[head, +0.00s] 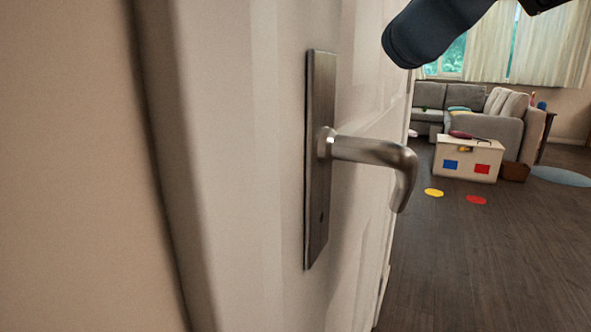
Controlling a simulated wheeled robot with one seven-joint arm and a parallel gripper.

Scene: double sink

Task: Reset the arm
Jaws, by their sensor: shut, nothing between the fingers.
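A dark rounded part of my arm (432,35) reaches in from the top edge, in front of the window side of the view. My gripper is not in view, so its fingers and pose do not show. A white door (275,110) fills the middle of the picture. Its metal lever handle (372,152) sits on a tall metal plate (320,160) and points right, with its end bent down. My visible arm part is above the handle and apart from it in the picture.
A beige wall (75,170) is close on the left. A white chest (467,173), a grey sofa (500,130) and curtained windows (550,45) stand farther back.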

